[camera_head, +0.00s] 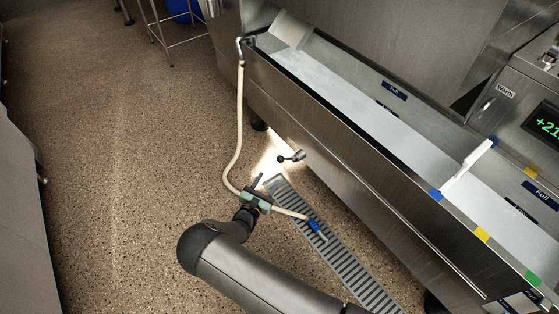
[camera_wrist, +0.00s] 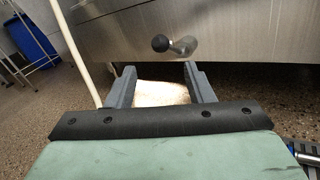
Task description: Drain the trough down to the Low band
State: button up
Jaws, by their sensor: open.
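The long steel trough (camera_head: 340,135) runs diagonally across the right of the head view. A "Full" label (camera_head: 394,90) is on its inner wall, with a partly hidden dark label (camera_head: 385,107) below it; I cannot read a level. A lever with a black ball knob (camera_head: 291,157) sticks out low on the trough's front; the knob also shows in the wrist view (camera_wrist: 160,43). My gripper (camera_head: 265,184) is open and empty, its two fingers (camera_wrist: 161,75) apart and pointing toward the trough front, below and short of the lever.
A pale hose (camera_head: 239,120) hangs from a hook at the trough's corner and passes by my gripper. Its blue end (camera_head: 316,227) lies over the floor drain grating (camera_head: 345,265). A white-handled tool (camera_head: 467,170) rests across the trough. The floor at left is clear.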

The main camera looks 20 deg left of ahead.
aim_at(278, 161)
jog(key=w+b, duration=0.1)
jog(key=w, duration=0.3)
jog(key=w+b, duration=0.1)
jog(key=w, duration=0.3)
jog(key=w+d+b, duration=0.1)
jog(key=w, duration=0.3)
jog(key=shift+d, duration=0.1)
grip_shut()
jog(key=shift+r, duration=0.15)
